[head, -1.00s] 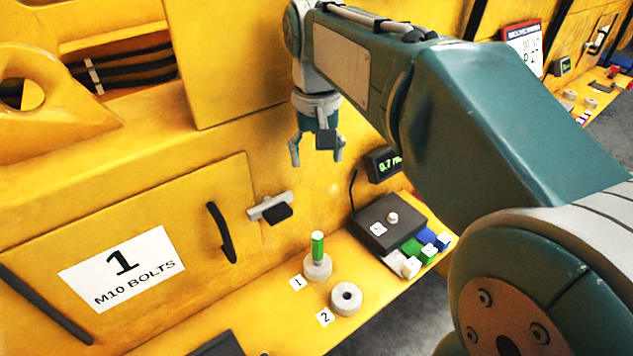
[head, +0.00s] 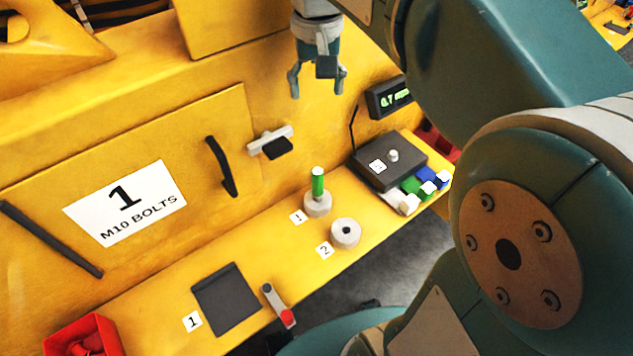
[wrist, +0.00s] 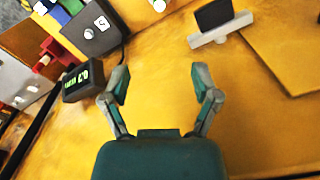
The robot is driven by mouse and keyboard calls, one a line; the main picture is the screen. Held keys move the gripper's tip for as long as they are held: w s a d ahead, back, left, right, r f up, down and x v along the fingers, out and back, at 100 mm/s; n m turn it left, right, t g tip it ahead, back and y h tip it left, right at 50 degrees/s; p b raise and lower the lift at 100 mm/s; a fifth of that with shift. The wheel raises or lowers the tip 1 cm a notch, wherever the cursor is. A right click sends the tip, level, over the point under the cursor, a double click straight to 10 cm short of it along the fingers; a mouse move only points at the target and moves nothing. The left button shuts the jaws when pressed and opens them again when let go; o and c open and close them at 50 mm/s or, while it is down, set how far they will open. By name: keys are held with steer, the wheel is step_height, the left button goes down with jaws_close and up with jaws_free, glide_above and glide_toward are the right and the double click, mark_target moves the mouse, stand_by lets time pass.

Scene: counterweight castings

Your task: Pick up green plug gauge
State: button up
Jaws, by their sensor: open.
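The green plug gauge (head: 318,182) stands upright in a round grey holder (head: 317,205) beside the label 1 on the yellow ledge. My gripper (head: 318,93) is open and empty, well above the gauge and in front of the yellow wall. In the wrist view my gripper (wrist: 162,85) shows both fingers spread with only yellow surface between them.
A second round holder (head: 345,233) with a dark hole stands by label 2. A dark box (head: 388,160) with coloured blocks is to the right, below a display (head: 388,98). A dark pad (head: 227,300) and red bin (head: 80,338) lie left. A handle (head: 221,166) sticks out from the wall.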

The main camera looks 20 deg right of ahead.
steer(key=shift+s, duration=0.1)
stand_by(0.4)
steer(key=s+f+n+t, duration=0.1)
steer(key=s+f+t, duration=0.2)
steer(key=s, duration=0.5)
steer(key=n+g, duration=0.3)
glide_above(317, 181)
steer(key=w, duration=0.2)
steer(key=f, duration=1.3)
steer(key=shift+s+d, duration=0.2)
steer(key=shift+d, duration=0.2)
step_height(317, 181, down, 8)
steer(key=shift+s+a+r, duration=0.1)
steer(key=shift+a+r, duration=0.05)
jaws_close()
